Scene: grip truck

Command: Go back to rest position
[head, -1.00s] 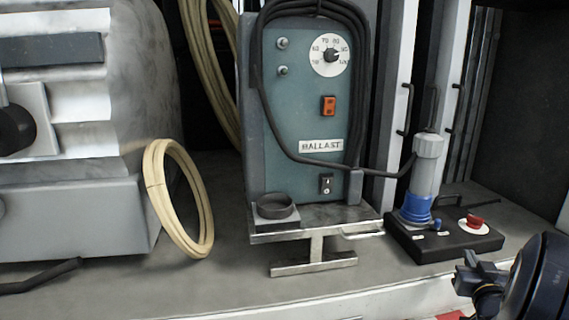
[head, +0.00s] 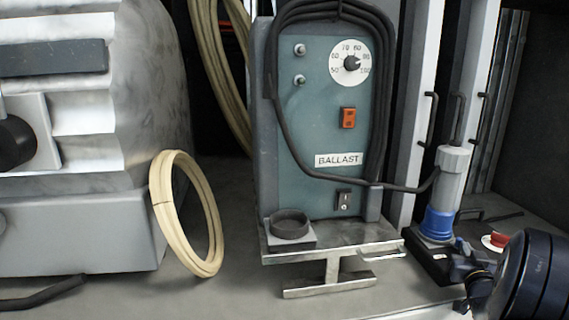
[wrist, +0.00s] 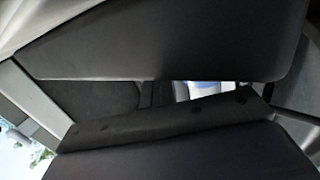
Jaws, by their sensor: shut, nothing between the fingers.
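My gripper (head: 468,280) shows at the lower right of the head view, a dark shape with my dark blue wrist behind it. It overlaps the front of a black control box (head: 424,262), and whether it touches the box cannot be told. In the wrist view my gripper (wrist: 205,97) shows as two large dark fingers, one above and one below, with nothing held between them. Past the fingers, a small patch of white and blue is visible. My gripper is shut and empty.
A teal ballast unit (head: 322,120) stands on a metal stand (head: 335,248) in the middle. A cream cable coil (head: 165,205) leans at left. Grey floor (head: 215,298) lies bare in front.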

